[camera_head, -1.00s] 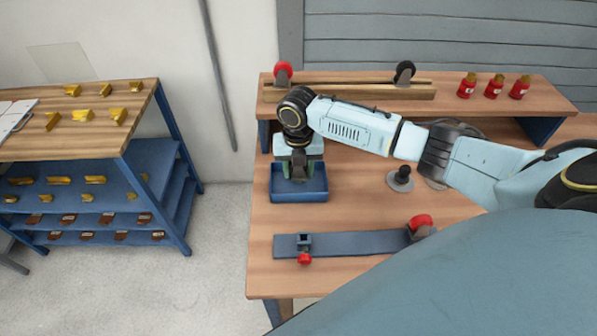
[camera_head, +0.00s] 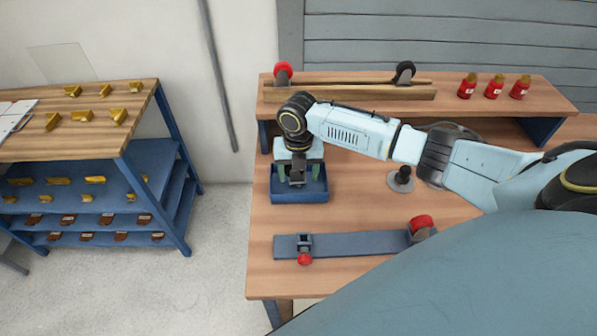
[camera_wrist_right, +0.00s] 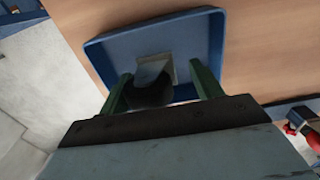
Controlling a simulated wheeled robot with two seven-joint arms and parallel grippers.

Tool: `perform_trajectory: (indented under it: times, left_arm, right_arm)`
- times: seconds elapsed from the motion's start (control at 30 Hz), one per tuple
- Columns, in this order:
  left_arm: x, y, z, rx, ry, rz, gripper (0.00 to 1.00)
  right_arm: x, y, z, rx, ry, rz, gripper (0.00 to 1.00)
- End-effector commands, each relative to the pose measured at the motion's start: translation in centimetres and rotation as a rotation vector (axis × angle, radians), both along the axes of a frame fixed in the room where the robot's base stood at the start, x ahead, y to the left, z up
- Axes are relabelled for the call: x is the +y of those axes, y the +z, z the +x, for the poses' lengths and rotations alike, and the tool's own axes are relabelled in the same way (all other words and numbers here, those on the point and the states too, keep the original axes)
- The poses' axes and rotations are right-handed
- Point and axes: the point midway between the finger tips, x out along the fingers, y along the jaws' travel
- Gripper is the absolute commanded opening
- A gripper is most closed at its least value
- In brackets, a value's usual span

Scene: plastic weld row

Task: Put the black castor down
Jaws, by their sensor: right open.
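My right gripper (camera_head: 298,176) points down into a small blue tray (camera_head: 323,197) on the wooden bench. Its two green fingers (camera_wrist_right: 162,85) are spread apart. In the right wrist view, a black castor (camera_wrist_right: 150,92) with a pale metal bracket and plate lies in the blue tray (camera_wrist_right: 100,56), between the fingers. The gripper's body hides part of the wheel. I cannot tell whether a finger still touches it. My left gripper is not in view.
A raised shelf behind holds a red castor (camera_head: 283,70), another black castor (camera_head: 404,71) and red bottles (camera_head: 493,88). A grey bar (camera_head: 355,243) with red-ended parts lies in front. A black knob (camera_head: 401,178) stands right of the tray. A blue rack stands left.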

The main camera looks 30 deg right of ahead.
Motion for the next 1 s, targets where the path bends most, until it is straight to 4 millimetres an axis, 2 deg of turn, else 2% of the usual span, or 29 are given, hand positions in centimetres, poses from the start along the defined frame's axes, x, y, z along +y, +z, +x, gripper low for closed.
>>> perform_trajectory:
  times: [0.17,0.4,0.6,0.77,1.0]
  left_arm:
    - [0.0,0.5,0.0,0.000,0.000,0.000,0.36]
    - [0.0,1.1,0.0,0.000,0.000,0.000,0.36]
    - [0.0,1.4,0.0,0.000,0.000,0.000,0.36]
    - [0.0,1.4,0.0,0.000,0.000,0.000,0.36]
    - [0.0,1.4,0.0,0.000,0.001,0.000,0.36]
  right_arm:
    - [0.0,2.7,0.2,-0.005,0.001,0.000,0.65]
    - [0.0,8.0,0.2,-0.004,0.000,0.001,0.65]
    - [0.1,11.1,0.1,-0.003,0.000,0.001,0.65]
    - [0.0,12.0,0.1,-0.001,-0.001,0.001,0.65]
    - [0.0,12.1,0.1,0.000,-0.001,0.001,0.65]
